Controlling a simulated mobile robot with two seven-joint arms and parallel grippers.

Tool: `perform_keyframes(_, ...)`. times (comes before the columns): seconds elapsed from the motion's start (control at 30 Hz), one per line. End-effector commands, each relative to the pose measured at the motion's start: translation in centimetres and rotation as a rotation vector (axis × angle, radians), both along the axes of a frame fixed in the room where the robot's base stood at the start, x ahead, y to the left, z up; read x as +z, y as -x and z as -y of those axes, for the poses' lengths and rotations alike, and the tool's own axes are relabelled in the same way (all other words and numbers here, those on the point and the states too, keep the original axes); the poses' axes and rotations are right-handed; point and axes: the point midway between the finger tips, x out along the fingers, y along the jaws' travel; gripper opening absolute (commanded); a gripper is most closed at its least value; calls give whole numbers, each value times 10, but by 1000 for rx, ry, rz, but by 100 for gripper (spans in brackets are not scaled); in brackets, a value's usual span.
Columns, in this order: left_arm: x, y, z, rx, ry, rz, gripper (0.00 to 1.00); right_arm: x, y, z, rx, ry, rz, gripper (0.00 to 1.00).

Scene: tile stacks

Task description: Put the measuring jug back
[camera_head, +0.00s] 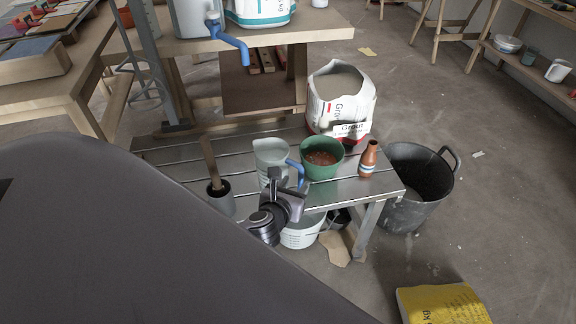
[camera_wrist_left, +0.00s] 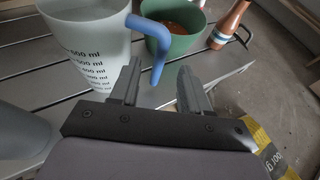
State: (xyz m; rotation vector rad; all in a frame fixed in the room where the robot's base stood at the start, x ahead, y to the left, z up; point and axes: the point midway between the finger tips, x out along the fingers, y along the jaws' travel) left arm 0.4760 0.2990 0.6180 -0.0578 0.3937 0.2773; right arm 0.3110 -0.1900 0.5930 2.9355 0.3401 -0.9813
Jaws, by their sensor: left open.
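The measuring jug (camera_head: 270,155) is translucent with a blue handle (camera_head: 296,169). It stands upright on the slatted metal bench (camera_head: 375,187), left of a green pot. In the left wrist view the jug (camera_wrist_left: 90,45) shows dark millilitre marks, and its blue handle (camera_wrist_left: 152,35) hangs down towards the jaw gap. My left gripper (camera_head: 287,182) is at the handle side of the jug. Its two fingers (camera_wrist_left: 160,85) are open, with the handle's lower end appearing between them; whether they touch it I cannot tell. My right gripper is in neither view.
The green pot (camera_head: 322,160) of reddish grains is close beside the handle, with a brown bottle (camera_head: 368,160) to its right. A grout bag (camera_head: 340,100) stands behind. A dark cup (camera_head: 220,197) with a stick is at left. Another blue-handled container (camera_head: 192,18) stands on the upper table.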

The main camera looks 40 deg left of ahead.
Motion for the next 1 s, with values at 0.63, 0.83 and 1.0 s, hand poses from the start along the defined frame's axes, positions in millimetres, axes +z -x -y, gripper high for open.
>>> perform_keyframes(0.63,44,42,26,-170,-308,82,46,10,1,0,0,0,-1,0)
perform_keyframes(0.83,73,53,61,-430,-824,169,46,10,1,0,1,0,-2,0)
perform_keyframes(1.0,78,70,95,-651,-1281,204,46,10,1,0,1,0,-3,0)
